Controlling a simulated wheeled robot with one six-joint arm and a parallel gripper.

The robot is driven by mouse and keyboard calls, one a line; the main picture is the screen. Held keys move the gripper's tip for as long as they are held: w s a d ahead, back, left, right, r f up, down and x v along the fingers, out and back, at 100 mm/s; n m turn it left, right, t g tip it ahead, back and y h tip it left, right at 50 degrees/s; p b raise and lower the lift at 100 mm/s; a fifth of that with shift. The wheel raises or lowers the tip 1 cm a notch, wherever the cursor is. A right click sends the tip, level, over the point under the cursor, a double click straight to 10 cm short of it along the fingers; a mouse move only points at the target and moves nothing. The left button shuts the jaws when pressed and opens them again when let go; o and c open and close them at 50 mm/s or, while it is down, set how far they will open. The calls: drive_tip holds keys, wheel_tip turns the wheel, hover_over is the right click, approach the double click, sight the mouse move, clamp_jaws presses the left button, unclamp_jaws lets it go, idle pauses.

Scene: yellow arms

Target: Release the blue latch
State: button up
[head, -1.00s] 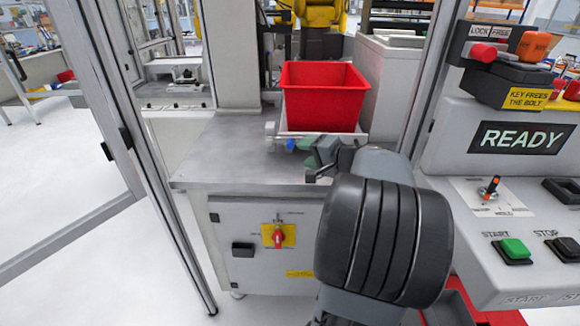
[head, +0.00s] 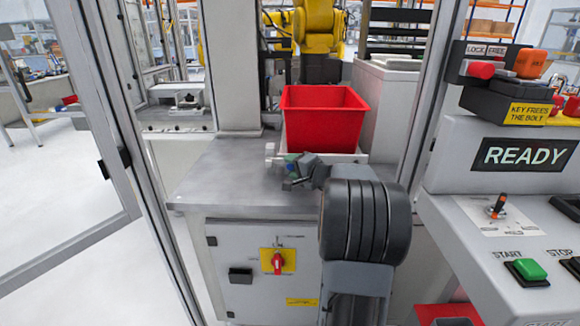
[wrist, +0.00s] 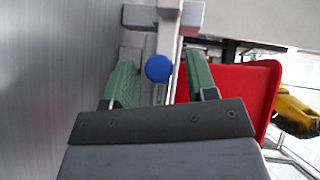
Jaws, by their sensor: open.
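The blue latch shows as a round blue knob (wrist: 159,68) in the wrist view, on a grey metal fixture beside the red bin (wrist: 240,90). My gripper (wrist: 160,60) is open, with one green finger on each side of the knob and a gap to both. In the head view my gripper (head: 291,172) is low over the grey table (head: 235,185), at the front left corner of the red bin (head: 322,120). Only a speck of blue shows there; my gripper hides most of the latch. Whether the fingertips reach down to the knob's depth I cannot tell.
The red bin stands on a light tray just behind my gripper. A control panel with a READY display (head: 524,152) is at the right. A glass door frame (head: 128,160) stands at the left. The table left of my gripper is clear.

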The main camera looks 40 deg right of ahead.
drive_tip(key=shift+x, duration=0.8)
drive_tip(key=shift+c, duration=0.4)
clamp_jaws()
